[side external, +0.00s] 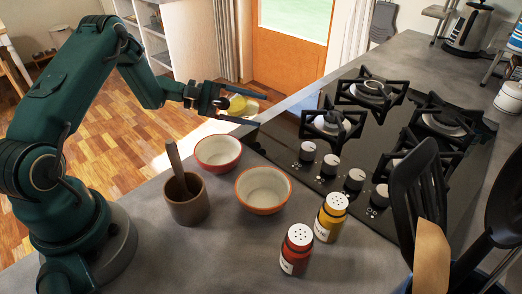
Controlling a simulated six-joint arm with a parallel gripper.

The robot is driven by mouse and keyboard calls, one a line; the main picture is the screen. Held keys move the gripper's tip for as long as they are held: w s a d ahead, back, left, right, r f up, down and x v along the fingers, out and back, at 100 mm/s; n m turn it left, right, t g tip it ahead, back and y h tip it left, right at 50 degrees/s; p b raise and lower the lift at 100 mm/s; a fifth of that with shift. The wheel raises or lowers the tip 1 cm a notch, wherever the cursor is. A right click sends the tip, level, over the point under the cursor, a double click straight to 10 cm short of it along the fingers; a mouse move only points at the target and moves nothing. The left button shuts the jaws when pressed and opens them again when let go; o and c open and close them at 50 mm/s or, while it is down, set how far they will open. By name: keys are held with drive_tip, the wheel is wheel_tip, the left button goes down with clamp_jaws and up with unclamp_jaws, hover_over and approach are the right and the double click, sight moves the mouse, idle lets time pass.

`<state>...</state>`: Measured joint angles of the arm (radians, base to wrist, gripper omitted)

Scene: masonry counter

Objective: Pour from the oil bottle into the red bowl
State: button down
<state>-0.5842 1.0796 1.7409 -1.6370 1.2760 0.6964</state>
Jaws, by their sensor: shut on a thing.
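My gripper (236,105) reaches in from the left, above and behind the bowls. It is shut on the oil bottle (238,104), of which a yellow part and some clear glass show between the fingers. The bottle looks tilted, but its mouth and full outline are hard to make out. The red bowl (221,170), white inside with a red outside, stands on the counter nearer the camera than my gripper. It looks empty. No stream of oil is visible.
An orange-rimmed bowl (263,208) stands right of the red bowl. A brown cup (188,209) with a wooden utensil is in front left. Red (296,252) and yellow (330,220) shakers stand in front. A stove (400,125) fills the right, with black utensils (418,195) near the camera.

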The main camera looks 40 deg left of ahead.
drive_tip(key=shift+w+a+r+m+t, duration=0.25)
drive_tip(key=shift+w+m+t, duration=0.2)
drive_tip(key=shift+m, duration=0.15)
idle(1.5)
drive_tip(key=shift+w+a+f+m+t, duration=0.2)
drive_tip(key=shift+w+f+m+t, duration=0.2)
drive_tip(key=shift+m, duration=0.2)
idle(1.9)
drive_tip(key=shift+w+r+m+t, duration=0.15)
drive_tip(key=shift+r+m+t, duration=0.25)
drive_tip(key=shift+m, duration=0.6)
idle(2.4)
